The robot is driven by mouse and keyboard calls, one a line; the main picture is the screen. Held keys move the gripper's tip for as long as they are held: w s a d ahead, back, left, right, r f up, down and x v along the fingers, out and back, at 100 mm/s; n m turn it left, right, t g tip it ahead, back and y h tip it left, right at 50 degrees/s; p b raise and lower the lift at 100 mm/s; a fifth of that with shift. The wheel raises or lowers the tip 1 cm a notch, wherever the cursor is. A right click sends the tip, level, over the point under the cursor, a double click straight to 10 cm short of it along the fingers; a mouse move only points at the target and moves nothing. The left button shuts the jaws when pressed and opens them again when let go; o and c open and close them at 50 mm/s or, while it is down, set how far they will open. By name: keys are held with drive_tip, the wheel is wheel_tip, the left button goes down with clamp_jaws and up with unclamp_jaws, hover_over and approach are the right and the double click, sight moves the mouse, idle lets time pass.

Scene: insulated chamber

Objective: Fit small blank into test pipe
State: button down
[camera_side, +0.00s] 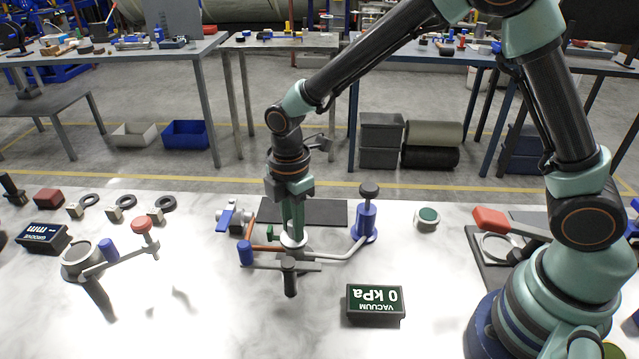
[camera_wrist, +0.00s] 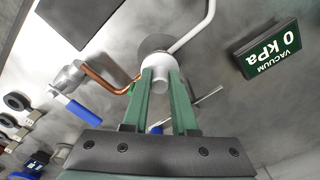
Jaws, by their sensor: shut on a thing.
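My gripper (camera_side: 292,236) points straight down over the pipework in the middle of the bench. In the wrist view its two green fingers (camera_wrist: 161,76) are shut on a white round piece (camera_wrist: 158,61), which looks like the small blank. The piece shows low between the fingers in the side view (camera_side: 292,241). The test pipe seems to be the pipework there: a pale pipe (camera_side: 340,254) runs right to a blue post, and a copper pipe (camera_wrist: 104,83) comes from the valve. The fingers hide the pipe's mouth, so I cannot tell whether the blank is inside it.
A valve with a blue lever (camera_side: 228,219) stands left of the gripper. A blue post with a dark knob (camera_side: 366,216) stands right. A vacuum display reading 0 kPa (camera_side: 375,302) lies in front. A ring fixture with a red-knobbed arm (camera_side: 82,260) is at left.

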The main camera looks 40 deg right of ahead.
drive_tip(key=c, duration=0.6)
unclamp_jaws()
wheel_tip(320, 180, up, 12)
drive_tip(key=shift+r, duration=0.1)
